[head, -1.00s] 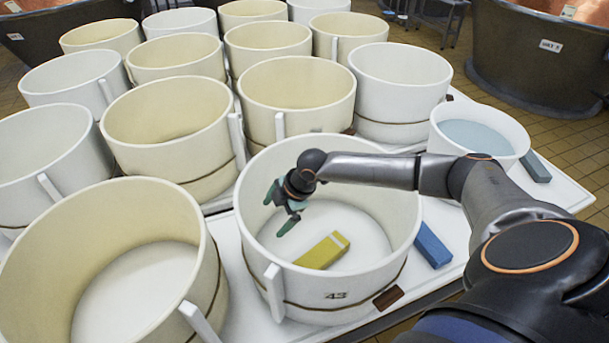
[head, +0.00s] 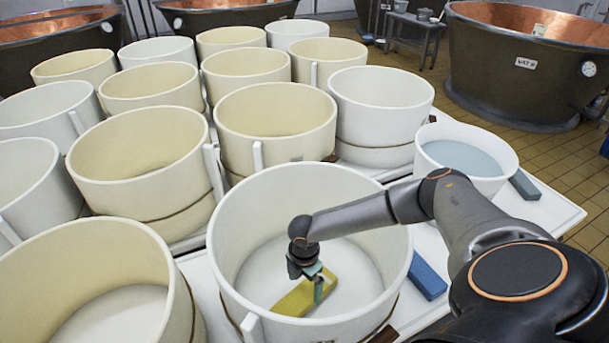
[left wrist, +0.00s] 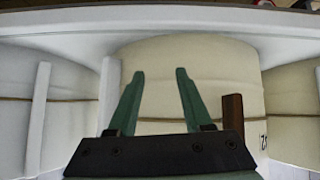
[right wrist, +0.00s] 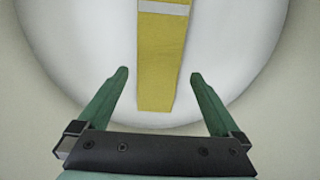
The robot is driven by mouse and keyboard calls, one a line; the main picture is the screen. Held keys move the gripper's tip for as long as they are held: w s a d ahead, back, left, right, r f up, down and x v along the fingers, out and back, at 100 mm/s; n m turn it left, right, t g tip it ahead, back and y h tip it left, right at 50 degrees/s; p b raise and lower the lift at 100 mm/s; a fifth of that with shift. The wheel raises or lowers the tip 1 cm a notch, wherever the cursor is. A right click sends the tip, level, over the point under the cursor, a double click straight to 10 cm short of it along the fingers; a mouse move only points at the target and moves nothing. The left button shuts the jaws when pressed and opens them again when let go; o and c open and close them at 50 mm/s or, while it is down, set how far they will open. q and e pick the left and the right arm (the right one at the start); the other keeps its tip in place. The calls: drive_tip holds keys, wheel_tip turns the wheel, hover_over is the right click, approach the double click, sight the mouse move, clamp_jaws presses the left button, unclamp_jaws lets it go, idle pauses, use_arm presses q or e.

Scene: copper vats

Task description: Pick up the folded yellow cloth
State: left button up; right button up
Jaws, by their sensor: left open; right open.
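The folded yellow cloth (head: 296,297) lies on the floor of the white round mould at the front. In the right wrist view the yellow cloth (right wrist: 162,65) is a long strip with a pale band across it. My right gripper (head: 318,285) is inside the mould, over the cloth. In the right wrist view my right gripper (right wrist: 158,75) is open, with the near end of the cloth between its fingertips and no visible contact. My left gripper (left wrist: 156,75) is open and empty, facing cream mould walls; it is outside the head view.
The white mould (head: 232,222) walls in my right gripper. A blue block (head: 427,277) lies on the table right of it. A tub of bluish liquid (head: 462,158) and a grey-blue block (head: 524,185) stand farther right. Several other moulds crowd the left and back.

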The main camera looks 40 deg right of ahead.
sight(305, 293)
wheel_tip(305, 293, down, 5)
drive_tip(key=shift+w+d+f+b, duration=0.1)
drive_tip(key=shift+d+f+b, duration=0.1)
drive_tip(key=shift+b, duration=0.45)
drive_tip(key=c, duration=1.3)
drive_tip(key=shift+r, duration=0.2)
drive_tip(key=shift+c, duration=1)
